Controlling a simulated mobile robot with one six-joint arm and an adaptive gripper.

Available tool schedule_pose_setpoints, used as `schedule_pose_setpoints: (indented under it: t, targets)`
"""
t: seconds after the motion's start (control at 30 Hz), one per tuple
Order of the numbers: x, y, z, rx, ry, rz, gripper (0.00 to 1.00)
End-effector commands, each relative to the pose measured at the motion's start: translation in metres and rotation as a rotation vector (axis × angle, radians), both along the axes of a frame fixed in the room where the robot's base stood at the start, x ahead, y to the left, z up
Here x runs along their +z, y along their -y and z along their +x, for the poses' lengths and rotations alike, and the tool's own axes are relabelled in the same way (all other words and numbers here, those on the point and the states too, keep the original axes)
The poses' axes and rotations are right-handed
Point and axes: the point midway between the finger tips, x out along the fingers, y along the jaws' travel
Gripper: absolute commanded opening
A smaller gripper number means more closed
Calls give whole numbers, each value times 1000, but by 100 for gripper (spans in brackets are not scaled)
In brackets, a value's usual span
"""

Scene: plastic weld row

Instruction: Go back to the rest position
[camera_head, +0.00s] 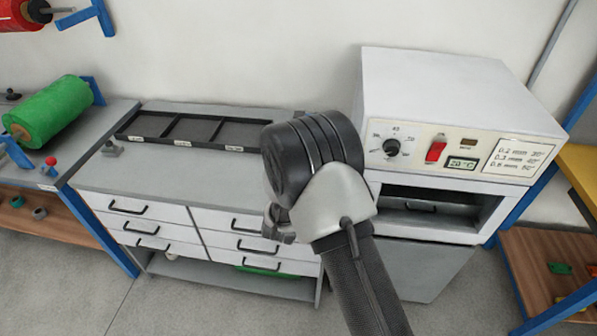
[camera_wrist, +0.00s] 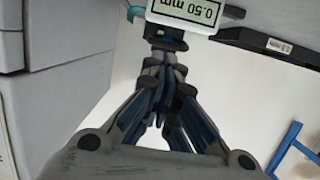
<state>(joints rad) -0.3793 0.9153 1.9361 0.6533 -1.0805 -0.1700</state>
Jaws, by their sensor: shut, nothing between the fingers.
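My gripper (camera_wrist: 163,62) shows in the wrist view with its fingers together and nothing between them. Its tips are just in front of a small device with a digital display (camera_wrist: 193,9) reading 0.50 mm, upside down in this view. I cannot tell whether the tips touch it. In the head view my arm is raised in front of the drawer cabinet and the oven. There my gripper is mostly hidden behind the wrist, and the device does not show.
A grey-topped drawer cabinet (camera_head: 190,178) carries a black divided tray (camera_head: 127,126). A white oven (camera_head: 455,95) with a dial and red switch stands to its right. A green roll (camera_head: 50,108) lies at left. Blue-framed shelves stand at both sides. Some grey floor is clear at lower left.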

Motion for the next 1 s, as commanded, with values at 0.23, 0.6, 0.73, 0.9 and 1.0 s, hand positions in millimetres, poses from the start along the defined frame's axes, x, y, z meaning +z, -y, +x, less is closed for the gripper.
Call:
schedule_pose_setpoints:
  t: [0.23, 0.6, 0.73, 0.9, 1.0]
  targets:
    - [1, 0, -2, 0, 1, 1, 0]
    - [10, 0, 0, 5, -5, 14, 0]
    - [40, -1, 0, 40, -51, 67, 0]
    - [99, 1, -22, 127, -171, 152, 0]
    - [131, 5, -48, 178, -249, 184, 0]
